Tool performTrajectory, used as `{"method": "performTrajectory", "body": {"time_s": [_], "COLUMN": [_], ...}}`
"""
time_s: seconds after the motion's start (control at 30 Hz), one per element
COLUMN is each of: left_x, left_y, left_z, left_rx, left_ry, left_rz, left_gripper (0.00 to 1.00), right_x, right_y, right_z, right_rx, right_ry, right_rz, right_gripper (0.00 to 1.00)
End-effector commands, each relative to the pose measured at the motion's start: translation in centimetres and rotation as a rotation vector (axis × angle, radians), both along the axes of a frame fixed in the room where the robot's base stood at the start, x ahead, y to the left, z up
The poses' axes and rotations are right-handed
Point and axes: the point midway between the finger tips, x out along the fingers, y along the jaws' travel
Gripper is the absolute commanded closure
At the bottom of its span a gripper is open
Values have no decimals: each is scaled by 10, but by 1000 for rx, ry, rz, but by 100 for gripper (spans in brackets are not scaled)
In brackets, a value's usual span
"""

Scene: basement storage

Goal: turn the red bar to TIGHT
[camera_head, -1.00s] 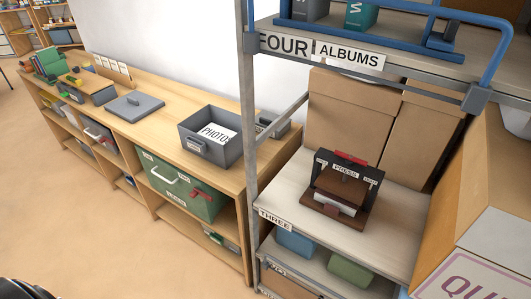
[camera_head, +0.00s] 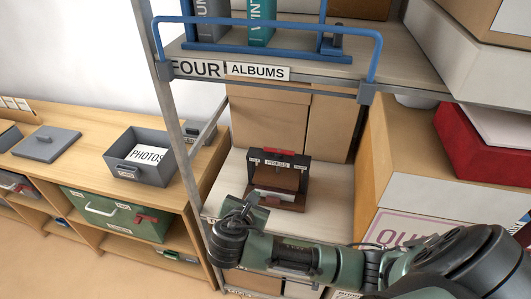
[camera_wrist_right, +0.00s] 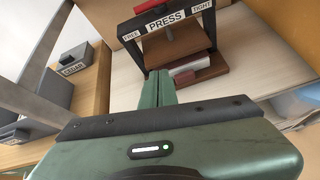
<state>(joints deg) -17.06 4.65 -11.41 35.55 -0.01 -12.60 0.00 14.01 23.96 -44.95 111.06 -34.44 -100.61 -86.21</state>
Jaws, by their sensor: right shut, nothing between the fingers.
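The press (camera_head: 279,171) is a dark frame on the middle shelf, marked PRESS in its centre. It also shows in the right wrist view (camera_wrist_right: 168,22), with a FREE label at left and a TIGHT label at right. The red bar (camera_head: 287,152) lies across its top; the wrist view shows part of it at the top edge (camera_wrist_right: 155,5). Brown boards and a white layer sit inside the frame. My right gripper (camera_head: 260,192) is shut and empty, in front of the press and below the bar; its fingers (camera_wrist_right: 158,80) appear apart from the bar. My left gripper is out of view.
A grey upright post (camera_head: 176,120) stands left of the press. The shelf above (camera_head: 320,65) carries albums behind a blue rail. Cardboard boxes (camera_head: 265,120) stand behind the press, and a large box (camera_head: 410,160) stands at right. Some bare shelf (camera_head: 325,190) lies beside the press.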

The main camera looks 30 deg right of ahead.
Motion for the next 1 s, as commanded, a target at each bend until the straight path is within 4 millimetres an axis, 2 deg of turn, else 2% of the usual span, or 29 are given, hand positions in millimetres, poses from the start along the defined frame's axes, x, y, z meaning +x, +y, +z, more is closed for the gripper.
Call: {"method": "performTrajectory", "body": {"time_s": [0.03,0.1,0.23,0.43,0.77,1.0], "left_x": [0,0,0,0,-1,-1], "left_y": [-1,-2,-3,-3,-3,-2], "left_z": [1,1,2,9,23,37], "left_rx": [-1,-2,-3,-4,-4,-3], "left_ry": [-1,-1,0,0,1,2], "left_rz": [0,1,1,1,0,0], "left_gripper": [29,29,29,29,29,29], "right_x": [6,10,16,33,78,99], "right_y": [-4,-8,-14,-34,-81,-104], "right_z": [15,28,38,31,6,12], "right_rx": [-76,-159,-237,-246,-242,-240], "right_ry": [6,22,40,45,44,43], "right_rz": [21,42,57,57,56,57], "right_gripper": [100,100,100,100,100,100]}}
